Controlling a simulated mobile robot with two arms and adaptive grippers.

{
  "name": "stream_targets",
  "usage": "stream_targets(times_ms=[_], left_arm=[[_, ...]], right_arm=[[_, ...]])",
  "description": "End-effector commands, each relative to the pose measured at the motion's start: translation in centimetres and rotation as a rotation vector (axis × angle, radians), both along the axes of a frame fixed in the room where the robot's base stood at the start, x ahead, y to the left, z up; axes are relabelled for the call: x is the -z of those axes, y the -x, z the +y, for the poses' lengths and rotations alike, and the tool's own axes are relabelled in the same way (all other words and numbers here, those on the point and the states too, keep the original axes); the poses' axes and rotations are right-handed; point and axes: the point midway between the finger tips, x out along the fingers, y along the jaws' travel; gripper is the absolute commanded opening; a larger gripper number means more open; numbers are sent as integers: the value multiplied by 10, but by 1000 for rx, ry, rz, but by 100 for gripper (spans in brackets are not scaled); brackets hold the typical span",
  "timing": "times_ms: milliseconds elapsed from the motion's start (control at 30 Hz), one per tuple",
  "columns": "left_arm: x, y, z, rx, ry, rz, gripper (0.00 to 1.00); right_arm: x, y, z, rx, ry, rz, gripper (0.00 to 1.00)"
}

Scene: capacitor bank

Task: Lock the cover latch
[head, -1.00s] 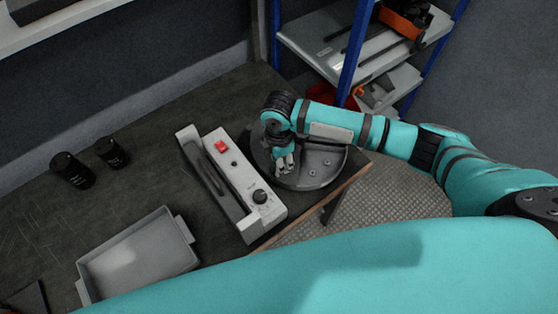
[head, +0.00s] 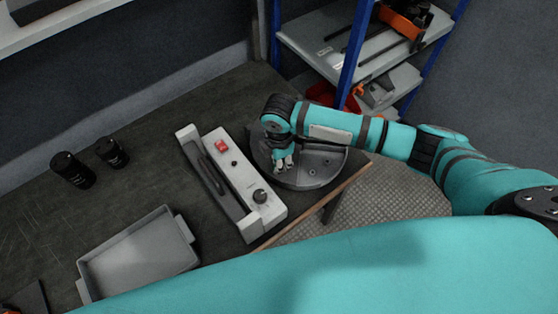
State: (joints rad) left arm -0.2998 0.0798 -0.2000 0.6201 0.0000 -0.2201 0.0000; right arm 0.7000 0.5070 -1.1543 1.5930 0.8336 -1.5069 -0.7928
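A white bench unit (head: 243,178) with a red switch (head: 222,146), a small dark button (head: 234,163) and a black knob (head: 260,196) stands on the dark table. A long dark bar (head: 213,175) runs along its left side. Right of it lies a round dark grey plate or cover (head: 317,168) with several small bolt heads. My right gripper (head: 284,165) points down over the left part of this round piece. Its fingers are too small to judge their gap or contact. I cannot make out a latch; the gripper and wrist hide part of the round piece. My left gripper is out of view.
A grey tray (head: 140,255) lies on the table at the lower left. Two black cylinders (head: 72,170) (head: 112,152) stand behind it. A blue-framed shelf (head: 349,60) stands beyond the table's right end. A large teal arm link of mine fills the foreground.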

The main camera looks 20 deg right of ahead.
Motion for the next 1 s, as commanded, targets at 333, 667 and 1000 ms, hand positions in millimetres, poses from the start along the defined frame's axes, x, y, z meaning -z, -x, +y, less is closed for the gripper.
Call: stream_targets(times_ms=[333,667,1000], left_arm=[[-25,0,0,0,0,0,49],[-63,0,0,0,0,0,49],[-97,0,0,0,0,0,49]], right_arm=[[-5,0,1,142,0,3,0],[-6,-1,1,438,-2,4,0],[-5,-3,0,762,-1,4,0]])
